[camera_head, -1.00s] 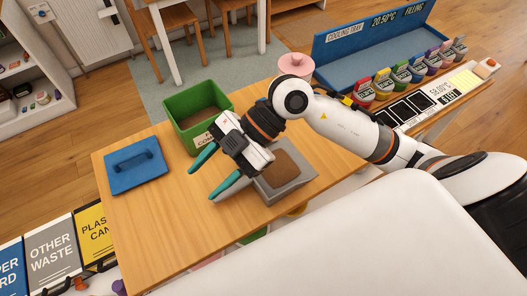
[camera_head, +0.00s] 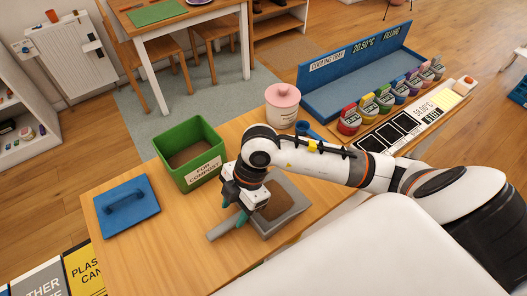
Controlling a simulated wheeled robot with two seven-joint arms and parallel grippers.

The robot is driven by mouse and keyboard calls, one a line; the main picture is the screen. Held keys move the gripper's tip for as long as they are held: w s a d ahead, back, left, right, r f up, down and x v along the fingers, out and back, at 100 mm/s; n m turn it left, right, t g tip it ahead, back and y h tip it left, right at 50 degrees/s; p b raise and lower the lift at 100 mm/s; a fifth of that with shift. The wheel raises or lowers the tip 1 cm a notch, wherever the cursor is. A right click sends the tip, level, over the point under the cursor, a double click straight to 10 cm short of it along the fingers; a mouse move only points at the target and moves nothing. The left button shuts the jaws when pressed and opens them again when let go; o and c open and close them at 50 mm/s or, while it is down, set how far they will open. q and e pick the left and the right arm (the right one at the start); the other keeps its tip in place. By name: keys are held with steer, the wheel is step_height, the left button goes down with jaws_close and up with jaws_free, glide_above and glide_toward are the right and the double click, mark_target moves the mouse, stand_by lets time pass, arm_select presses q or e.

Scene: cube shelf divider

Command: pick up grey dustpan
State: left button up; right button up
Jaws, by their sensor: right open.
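The grey dustpan (camera_head: 297,221) lies on the wooden table with brown material in its pan. Its short grey handle points to the lower left. My right gripper (camera_head: 235,214) points down at the handle, close to where it joins the pan. Its teal fingers are open and appear to be on either side of the handle. My wrist and forearm hide part of the pan's back edge; whether the fingers touch the handle cannot be told. My left gripper is not in view.
A green compost bin (camera_head: 161,151) stands just behind my gripper. A blue lid with a handle (camera_head: 137,222) lies to the left. A pink lidded jar (camera_head: 283,116), a blue cooling tray (camera_head: 345,90) and several coloured containers stand behind my right arm. The table's front left is clear.

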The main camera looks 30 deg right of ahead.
mark_target(233, 220)
steer(key=x, duration=0.3)
steer(key=p+x, duration=0.1)
steer(key=shift+s+f, duration=0.15)
steer(key=shift+s, duration=0.2)
steer(key=shift+c, duration=0.6)
jaws_close()
